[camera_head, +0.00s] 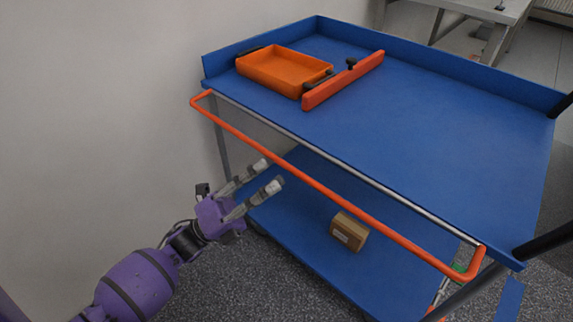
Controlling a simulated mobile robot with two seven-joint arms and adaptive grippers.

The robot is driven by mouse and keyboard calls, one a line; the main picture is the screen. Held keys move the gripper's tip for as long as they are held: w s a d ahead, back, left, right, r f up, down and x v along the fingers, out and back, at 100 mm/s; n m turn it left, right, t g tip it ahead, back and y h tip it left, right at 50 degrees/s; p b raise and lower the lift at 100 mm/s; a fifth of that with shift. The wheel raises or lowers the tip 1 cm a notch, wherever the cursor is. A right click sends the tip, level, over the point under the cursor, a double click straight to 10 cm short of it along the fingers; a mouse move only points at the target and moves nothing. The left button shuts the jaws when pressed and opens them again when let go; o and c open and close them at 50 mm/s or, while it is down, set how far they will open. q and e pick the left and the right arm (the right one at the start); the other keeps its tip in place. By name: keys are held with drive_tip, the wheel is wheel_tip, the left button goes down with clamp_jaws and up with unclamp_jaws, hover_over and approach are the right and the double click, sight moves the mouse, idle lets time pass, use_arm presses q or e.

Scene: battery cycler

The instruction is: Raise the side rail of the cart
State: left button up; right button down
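The cart has a blue top shelf (440,130) and a blue lower shelf (290,225). Its side rail (325,192) is an orange bar along the near side, hanging a little below the top shelf's edge. My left gripper (270,174) is open, with its two fingers pointing up and right. In the picture its fingertips lie just below the rail, near its left part. I cannot tell whether they touch it. Nothing is between the fingers. My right gripper is not in view.
An orange tray (284,69) and an orange bar with black knobs (343,80) lie on the top shelf. A cardboard box (349,231) sits on the lower shelf. A pale wall (90,110) stands close at left. A grey table (480,10) is at the back right.

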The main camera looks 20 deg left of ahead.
sight(288, 165)
use_arm(q)
drive_tip(key=x, duration=0.5)
drive_tip(key=shift+w+d+r, duration=0.15)
drive_tip(key=shift+w+r, duration=0.05)
drive_tip(key=shift+w, duration=0.1)
clamp_jaws()
